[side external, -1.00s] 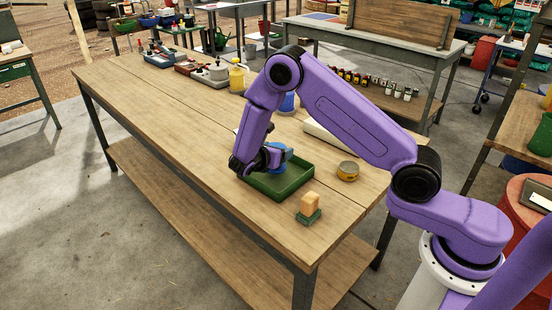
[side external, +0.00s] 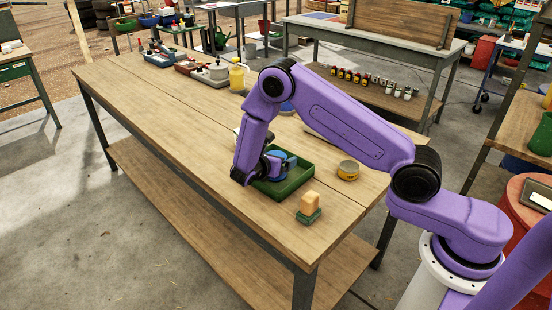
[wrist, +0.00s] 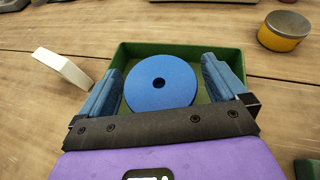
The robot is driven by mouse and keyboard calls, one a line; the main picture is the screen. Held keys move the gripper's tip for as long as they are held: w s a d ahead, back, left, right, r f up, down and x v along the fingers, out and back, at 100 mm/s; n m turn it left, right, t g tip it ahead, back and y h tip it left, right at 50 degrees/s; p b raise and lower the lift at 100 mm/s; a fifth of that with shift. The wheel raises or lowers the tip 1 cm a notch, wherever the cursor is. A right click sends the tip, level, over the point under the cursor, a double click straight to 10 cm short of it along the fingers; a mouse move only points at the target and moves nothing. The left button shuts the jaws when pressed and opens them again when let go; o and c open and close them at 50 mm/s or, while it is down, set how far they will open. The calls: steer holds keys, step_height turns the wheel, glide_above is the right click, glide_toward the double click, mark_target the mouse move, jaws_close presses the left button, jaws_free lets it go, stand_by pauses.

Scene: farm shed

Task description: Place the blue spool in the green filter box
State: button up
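The blue spool (wrist: 160,90) is a flat disc with a dark centre hole. It lies inside the green filter box (wrist: 229,52), a shallow open tray on the workbench. In the side view the spool (side external: 284,158) shows low within the box (side external: 296,184), partly hidden by my wrist. My gripper (wrist: 161,65) is over the box with one finger on each side of the spool. It is open, with a narrow gap visible between the spool and the right finger. Contact at the left finger is hard to judge.
A yellow tin (side external: 348,170) stands right of the box. An orange block on a green base (side external: 309,207) is in front of it. A whitish block (wrist: 62,67) lies left of the box. A yellow container (side external: 237,77) and trays are farther back. The bench's left part is clear.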

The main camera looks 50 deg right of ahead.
steer(key=shift+r, duration=0.1)
steer(key=shift+s+a+r, duration=0.1)
steer(key=shift+a+r, duration=0.05)
steer(key=shift+a, duration=0.1)
steer(key=v, duration=1.1)
steer(key=shift+a, duration=0.25)
steer(key=s+r+m+g+y, duration=0.1)
steer(key=s+r+m+y, duration=0.2)
steer(key=s, duration=0.8)
steer(key=s+d+r+m+g+y, duration=0.1)
steer(key=s+r+m+y, duration=0.2)
steer(key=s, duration=0.8)
steer(key=s+d+r+m+g+y, duration=0.1)
steer(key=s+r+y, duration=0.4)
steer(key=s, duration=0.6)
steer(key=shift+s+d+m+g+y, duration=0.25)
steer(key=shift+m+g+y, duration=0.25)
steer(key=shift+m+y, duration=0.6)
